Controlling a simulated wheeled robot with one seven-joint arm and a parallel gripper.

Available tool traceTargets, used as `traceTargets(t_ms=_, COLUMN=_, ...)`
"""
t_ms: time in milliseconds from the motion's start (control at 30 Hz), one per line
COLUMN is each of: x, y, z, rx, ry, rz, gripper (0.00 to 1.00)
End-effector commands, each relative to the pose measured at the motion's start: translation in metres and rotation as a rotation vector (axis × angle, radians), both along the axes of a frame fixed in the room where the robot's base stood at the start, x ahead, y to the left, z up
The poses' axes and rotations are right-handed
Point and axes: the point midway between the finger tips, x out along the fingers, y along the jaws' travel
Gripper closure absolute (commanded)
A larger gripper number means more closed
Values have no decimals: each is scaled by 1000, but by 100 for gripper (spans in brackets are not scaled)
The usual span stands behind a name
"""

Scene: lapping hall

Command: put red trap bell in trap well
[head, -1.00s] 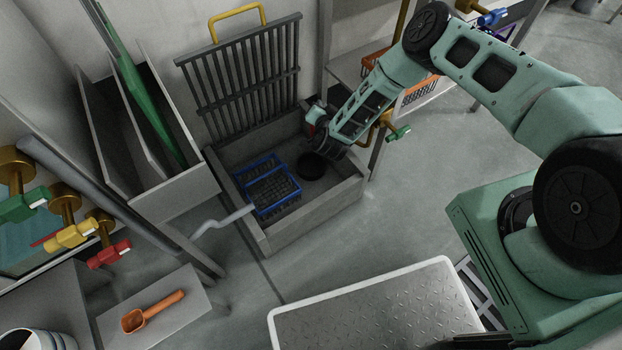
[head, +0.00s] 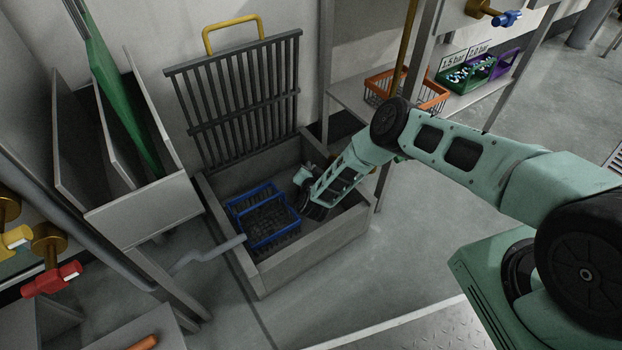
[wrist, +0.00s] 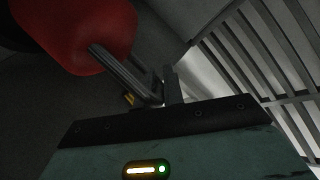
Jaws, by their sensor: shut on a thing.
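The red trap bell (wrist: 85,30) fills the upper left of the wrist view, tilted. A grey bar-like handle runs from it to my gripper (wrist: 157,88). My gripper is shut on the bell by this handle. In the head view the end of my arm is down inside the grey sump box (head: 320,255), at its right side. The bell does not show in the head view. The trap well is hidden behind my arm there. A dark patch at the wrist view's upper left corner, behind the bell, may be its opening; I cannot tell.
A blue basket (head: 264,217) with dark contents stands in the box, left of my arm. A raised grate (head: 238,100) with a yellow handle leans behind the box. A grey pipe (head: 205,250) reaches the box's left wall. An orange basket (head: 408,88) sits on a shelf at right.

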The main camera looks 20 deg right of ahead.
Motion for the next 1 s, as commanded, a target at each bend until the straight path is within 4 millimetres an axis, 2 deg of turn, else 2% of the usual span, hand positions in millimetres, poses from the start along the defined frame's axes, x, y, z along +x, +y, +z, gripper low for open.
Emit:
traceTargets(t_ms=100, x=0, y=0, z=-21, rx=0, ry=0, rz=-1, gripper=100)
traceTargets(t_ms=200, x=0, y=0, z=-32, rx=-1, ry=-1, rz=-2, gripper=100)
traceTargets(t_ms=600, x=0, y=0, z=-35, rx=-1, ry=-1, rz=-1, gripper=100)
traceTargets(t_ms=633, x=0, y=0, z=-34, rx=-1, ry=1, rz=0, gripper=82)
traceTargets(t_ms=700, x=0, y=0, z=-34, rx=-1, ry=1, rz=0, gripper=69)
traceTargets(t_ms=1000, x=0, y=0, z=-31, rx=0, ry=1, rz=-1, gripper=69)
